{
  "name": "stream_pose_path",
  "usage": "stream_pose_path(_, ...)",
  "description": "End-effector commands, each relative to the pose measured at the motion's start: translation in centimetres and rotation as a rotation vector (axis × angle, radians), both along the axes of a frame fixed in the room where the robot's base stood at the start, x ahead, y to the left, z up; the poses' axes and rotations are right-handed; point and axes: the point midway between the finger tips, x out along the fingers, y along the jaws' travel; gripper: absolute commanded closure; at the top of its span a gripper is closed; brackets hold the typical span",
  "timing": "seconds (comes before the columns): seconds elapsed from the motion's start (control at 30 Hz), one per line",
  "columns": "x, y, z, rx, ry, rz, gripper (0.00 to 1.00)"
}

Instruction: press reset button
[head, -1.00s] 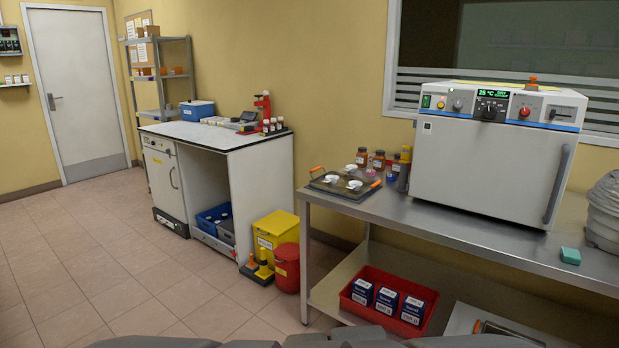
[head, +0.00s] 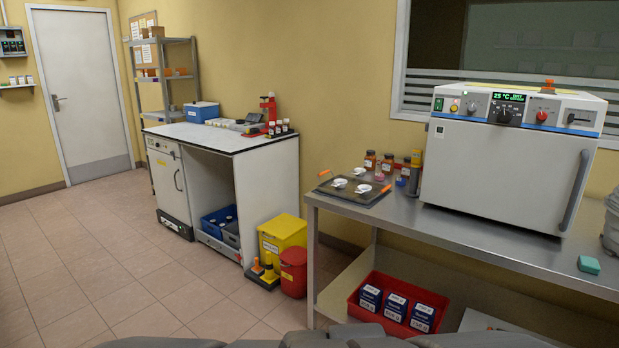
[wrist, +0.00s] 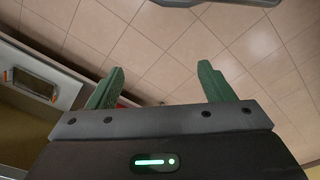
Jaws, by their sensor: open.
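A white oven-like unit (head: 500,175) stands on the steel bench at the right of the head view. Its top panel carries a lit display reading 25 °C, a black dial (head: 504,116), a green switch (head: 438,104), a small grey knob (head: 471,108) and a red round control (head: 541,116). I cannot tell which of these is the reset button. My gripper (wrist: 162,86) shows in the wrist view with two green fingers apart and nothing between them, above the tiled floor. It is away from the panel and not visible in the head view.
The steel bench (head: 450,225) holds a dark tray (head: 345,197) with white dishes, several bottles and a teal block (head: 589,264). A red crate (head: 350,303) with blue boxes sits on its lower shelf. A white cabinet (head: 267,190) and yellow bin (head: 283,236) stand left. Floor at left is clear.

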Motion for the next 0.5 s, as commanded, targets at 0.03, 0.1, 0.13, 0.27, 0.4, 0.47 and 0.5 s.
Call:
stream_pose_path(0.03, -0.01, 0.0, 0.0, 0.0, 0.0, 0.0, 0.35)
stream_pose_path(0.1, -0.01, 0.0, 0.0, 0.0, 0.0, 0.0, 0.49)
stream_pose_path(0.13, -0.01, 0.0, 0.0, 0.0, 0.0, 0.0, 0.55)
stream_pose_path(0.27, -0.01, 0.0, 0.0, 0.0, 0.0, 0.0, 0.8)
stream_pose_path(0.4, -0.01, 0.0, 0.0, 0.0, 0.0, 0.0, 1.0)
stream_pose_path(0.47, -0.01, 0.0, 0.0, 0.0, 0.0, 0.0, 1.0)
stream_pose_path(0.5, -0.01, 0.0, 0.0, 0.0, 0.0, 0.0, 1.0)
